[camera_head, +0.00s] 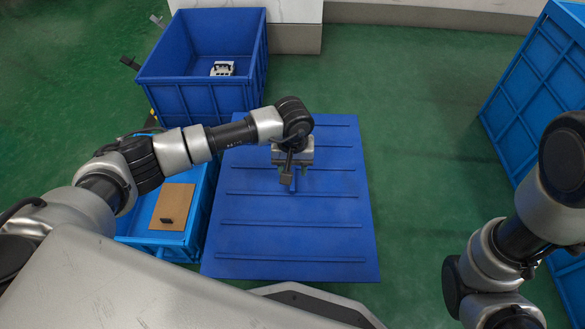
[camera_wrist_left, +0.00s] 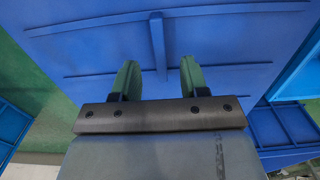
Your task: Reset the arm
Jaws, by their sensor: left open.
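My left arm reaches in from the left over the blue ribbed table. My left gripper (camera_head: 290,180) hangs above the far half of the blue table (camera_head: 290,240). In the left wrist view my left gripper (camera_wrist_left: 155,80) shows two green fingers, spread apart with nothing between them. The blue surface with its ribs lies beyond the fingers. My right arm is at the right edge of the head view; its gripper is not visible.
A deep blue crate (camera_head: 160,88) at the back holds a small white-and-black part (camera_head: 222,69). A lower blue crate (camera_head: 195,235) left of the table holds a brown board (camera_head: 172,200) with a small black piece (camera_head: 167,220). A large blue crate (camera_head: 530,90) stands at right. The table top is clear.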

